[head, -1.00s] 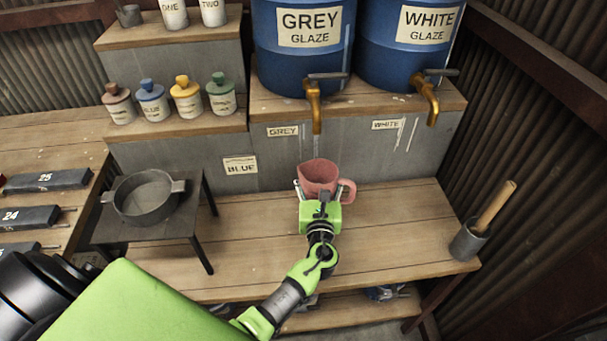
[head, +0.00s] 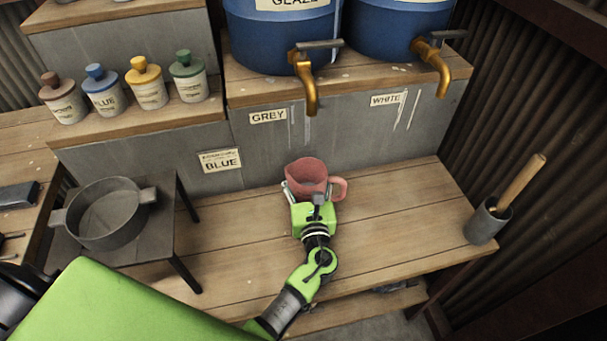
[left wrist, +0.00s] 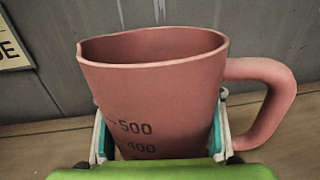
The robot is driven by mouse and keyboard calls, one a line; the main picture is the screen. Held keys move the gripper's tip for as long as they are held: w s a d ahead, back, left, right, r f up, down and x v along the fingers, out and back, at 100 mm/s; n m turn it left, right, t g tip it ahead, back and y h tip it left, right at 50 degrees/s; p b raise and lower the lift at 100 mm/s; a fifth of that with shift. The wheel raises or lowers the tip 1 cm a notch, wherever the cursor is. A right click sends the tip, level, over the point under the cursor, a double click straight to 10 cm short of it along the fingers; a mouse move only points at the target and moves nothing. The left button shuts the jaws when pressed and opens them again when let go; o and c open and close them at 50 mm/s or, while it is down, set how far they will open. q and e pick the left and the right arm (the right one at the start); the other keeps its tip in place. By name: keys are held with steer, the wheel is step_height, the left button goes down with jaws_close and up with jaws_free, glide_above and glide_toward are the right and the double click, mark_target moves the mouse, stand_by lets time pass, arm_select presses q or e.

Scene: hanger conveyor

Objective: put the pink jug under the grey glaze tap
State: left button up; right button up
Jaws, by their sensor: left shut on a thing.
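The pink jug (head: 306,177) is upright on or just above the wooden bench, below the grey glaze tap (head: 305,80) and in front of the grey wall panel. My left gripper (head: 305,196) is shut around the jug's body from the front. In the left wrist view the jug (left wrist: 155,95) fills the middle, with its handle on the right and the marks 500 and 400 facing me. The gripper fingers (left wrist: 160,135) press on both its sides. The jug's base is hidden there. My right gripper is not in view.
The white glaze tap (head: 432,62) hangs to the right. A holder with a wooden-handled tool (head: 487,222) stands at the bench's right end. A grey pot (head: 104,215) sits on a small dark table at left. The bench (head: 400,220) is clear right of the jug.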

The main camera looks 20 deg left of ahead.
mark_target(319, 189)
arm_select(q)
steer(key=shift+s+d+r, duration=0.1)
steer(key=shift+d+r, duration=0.05)
steer(key=shift+r, duration=0.05)
steer(key=shift+f, duration=0.25)
steer(key=o, duration=2)
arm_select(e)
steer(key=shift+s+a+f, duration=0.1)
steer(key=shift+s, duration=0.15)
arm_select(q)
steer(key=shift+r, duration=0.25)
steer(key=shift+s+d+f, duration=0.1)
steer(key=shift+s+d, duration=0.05)
steer(key=shift+s, duration=0.2)
steer(key=p+v, duration=0.1)
steer(key=v, duration=1)
steer(key=shift+s+p, duration=0.2)
steer(key=shift+p, duration=0.2)
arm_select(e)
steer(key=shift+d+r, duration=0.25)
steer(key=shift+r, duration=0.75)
